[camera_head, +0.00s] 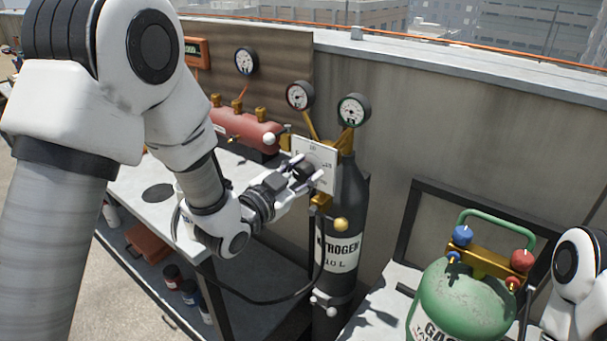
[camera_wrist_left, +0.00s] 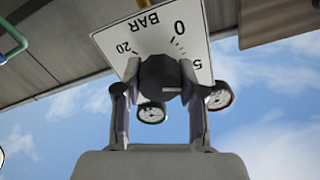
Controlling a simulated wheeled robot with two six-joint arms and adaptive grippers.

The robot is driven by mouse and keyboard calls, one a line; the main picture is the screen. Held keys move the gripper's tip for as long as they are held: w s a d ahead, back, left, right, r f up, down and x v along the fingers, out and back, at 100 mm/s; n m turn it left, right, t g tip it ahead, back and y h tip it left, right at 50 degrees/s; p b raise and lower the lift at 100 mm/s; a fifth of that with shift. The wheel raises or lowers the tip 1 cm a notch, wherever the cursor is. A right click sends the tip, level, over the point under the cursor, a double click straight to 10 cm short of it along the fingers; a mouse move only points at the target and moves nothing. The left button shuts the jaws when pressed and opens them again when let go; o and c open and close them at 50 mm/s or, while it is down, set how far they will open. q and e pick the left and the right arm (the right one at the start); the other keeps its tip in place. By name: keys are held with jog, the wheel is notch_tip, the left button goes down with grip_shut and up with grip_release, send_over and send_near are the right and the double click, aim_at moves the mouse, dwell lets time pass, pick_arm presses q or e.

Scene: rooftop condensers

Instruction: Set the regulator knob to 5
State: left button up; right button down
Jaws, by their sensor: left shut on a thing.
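The regulator knob (camera_wrist_left: 160,78) is a dark round knob in front of a white scale plate (camera_wrist_left: 150,32) marked BAR, with 0, 5 and 20 readable. In the head view the knob (camera_head: 306,171) sits on the plate (camera_head: 326,161) at the top of the black nitrogen cylinder (camera_head: 339,257). My left gripper (camera_head: 304,176) has its fingers on both sides of the knob and is shut on it. The fingers also show in the left wrist view (camera_wrist_left: 160,92). The knob's pointer is hidden, so its setting cannot be read. Part of my right arm shows at the right edge; its gripper is out of view.
Two round gauges (camera_head: 353,110) stand above the regulator. A red tank (camera_head: 246,131) and a bench (camera_head: 137,188) are at the left. A green gas cylinder (camera_head: 463,303) with a blue and a red knob is at the right. A black hose (camera_head: 275,302) hangs below my left arm.

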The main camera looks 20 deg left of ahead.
dwell(0.4)
pick_arm(q)
jog(key=o, duration=1.1)
jog(key=shift+o, duration=0.2)
jog(key=v, duration=0.7)
jog(key=shift+s, duration=0.3)
jog(key=shift+a+r, duration=0.1)
